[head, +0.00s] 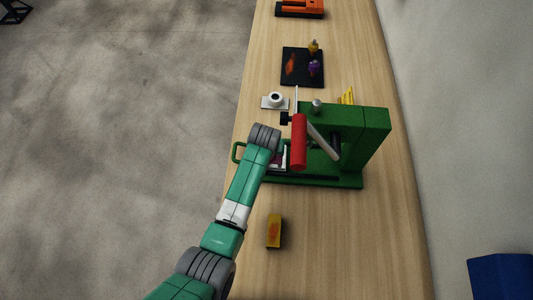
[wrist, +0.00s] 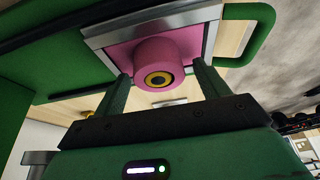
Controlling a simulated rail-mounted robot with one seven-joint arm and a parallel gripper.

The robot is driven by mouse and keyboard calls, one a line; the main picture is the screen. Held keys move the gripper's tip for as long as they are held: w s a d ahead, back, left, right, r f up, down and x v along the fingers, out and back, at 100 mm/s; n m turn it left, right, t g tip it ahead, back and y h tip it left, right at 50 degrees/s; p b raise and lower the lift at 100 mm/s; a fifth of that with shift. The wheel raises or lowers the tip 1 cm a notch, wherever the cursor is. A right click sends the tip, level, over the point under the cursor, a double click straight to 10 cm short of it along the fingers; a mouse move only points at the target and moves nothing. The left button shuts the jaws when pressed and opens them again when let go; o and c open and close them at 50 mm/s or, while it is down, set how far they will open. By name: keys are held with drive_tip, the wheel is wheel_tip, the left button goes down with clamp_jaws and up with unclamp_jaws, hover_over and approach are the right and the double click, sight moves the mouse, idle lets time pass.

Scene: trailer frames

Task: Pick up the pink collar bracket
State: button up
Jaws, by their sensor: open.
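The pink collar bracket (wrist: 158,50) is large in the wrist view, a flat pink plate with a round collar and a dark, yellow-ringed hole. It sits in a metal-edged frame (wrist: 98,42) on the green machine. My gripper (wrist: 161,72) is open, with one dark green finger on each side of the collar. Gaps seem to show between collar and fingers, but contact is hard to judge. In the head view, my arm mostly hides the bracket and gripper beside the green machine (head: 372,120).
The machine's red handle (head: 299,142) and metal lever stand close to my wrist. A yellow-orange block (head: 273,231) lies nearer on the wooden bench (head: 335,245). A white round part (head: 275,98) and a black tray (head: 290,78) with small parts lie beyond. The near bench is mostly clear.

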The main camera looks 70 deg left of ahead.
drive_tip(key=shift+a+f, duration=0.1)
drive_tip(key=shift+f, duration=0.2)
drive_tip(key=shift+r, duration=0.1)
drive_tip(key=c, duration=1.4)
drive_tip(key=shift+r, duration=0.1)
drive_tip(key=shift+r, duration=1.7)
drive_tip(key=s+d, duration=0.3)
drive_tip(key=d, duration=0.1)
drive_tip(key=s+d+r, duration=0.1)
drive_tip(key=s+d, duration=0.6)
drive_tip(key=d, duration=0.1)
drive_tip(key=shift+s+d+r+p, duration=0.15)
drive_tip(key=shift+r+p, duration=0.05)
drive_tip(key=shift+p, duration=0.1)
